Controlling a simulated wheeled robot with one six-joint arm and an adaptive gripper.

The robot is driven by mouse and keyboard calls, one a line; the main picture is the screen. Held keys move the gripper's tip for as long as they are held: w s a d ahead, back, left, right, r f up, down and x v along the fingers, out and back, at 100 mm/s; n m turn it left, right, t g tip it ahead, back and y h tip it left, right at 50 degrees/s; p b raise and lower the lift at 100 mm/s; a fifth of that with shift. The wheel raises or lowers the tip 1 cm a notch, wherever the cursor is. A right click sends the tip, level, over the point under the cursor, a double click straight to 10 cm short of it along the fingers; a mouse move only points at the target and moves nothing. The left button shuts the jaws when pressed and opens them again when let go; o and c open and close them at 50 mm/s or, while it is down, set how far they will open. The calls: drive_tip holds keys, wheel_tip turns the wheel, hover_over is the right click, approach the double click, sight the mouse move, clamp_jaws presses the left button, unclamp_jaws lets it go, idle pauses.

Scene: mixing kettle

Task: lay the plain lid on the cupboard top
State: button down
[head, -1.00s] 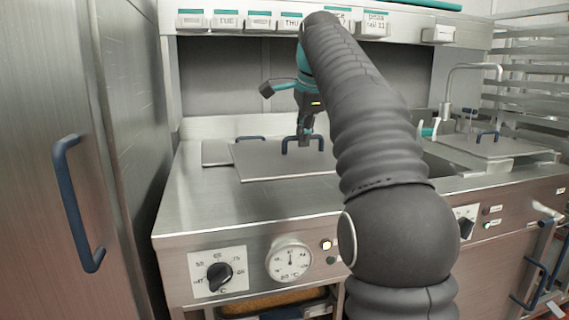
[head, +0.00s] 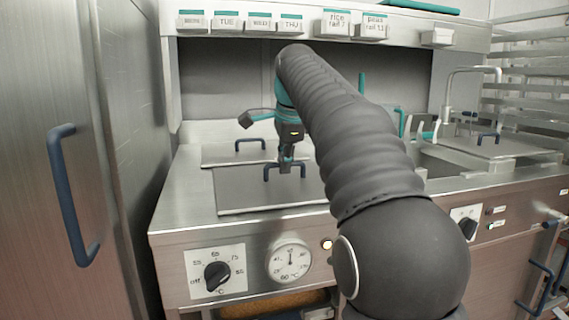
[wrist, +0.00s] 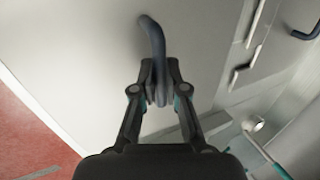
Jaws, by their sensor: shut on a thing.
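My gripper (head: 286,168) is shut on the blue bar handle of a flat grey lid (head: 240,196) with a plain surface. The lid is roughly level over the left part of the steel worktop (head: 178,212); I cannot tell how far above it. In the wrist view my gripper (wrist: 158,95) clasps the blue handle (wrist: 152,38), and the lid (wrist: 75,60) fills the left side. A second grey lid (head: 215,153) with a blue handle lies behind the held one and is partly covered by it. Which surface counts as the cupboard top is not clear.
A third lid (head: 510,148) with a blue handle lies at the right by the tap (head: 449,100) and sink. A labelled shelf (head: 300,20) overhangs the back. A tall steel door (head: 45,200) bounds the left. Knob (head: 217,276) and dial (head: 290,262) sit on the front.

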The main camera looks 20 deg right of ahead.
drive_tip(key=c, duration=1.2)
unclamp_jaws()
drive_tip(key=p+v, duration=0.3)
drive_tip(key=v, duration=0.9)
drive_tip(key=s+a+f+n, duration=0.1)
drive_tip(key=s+f+n, duration=0.8)
drive_tip(key=s+f, duration=0.5)
drive_tip(key=s+a+f+n+t, duration=0.1)
drive_tip(key=s+a+f+n, duration=0.1)
drive_tip(key=s+f+n, duration=0.7)
drive_tip(key=s+f, duration=0.5)
drive_tip(key=f, duration=0.4)
drive_tip(key=shift+a+f, duration=0.2)
drive_tip(key=shift+f, duration=0.2)
drive_tip(key=shift+s, duration=0.1)
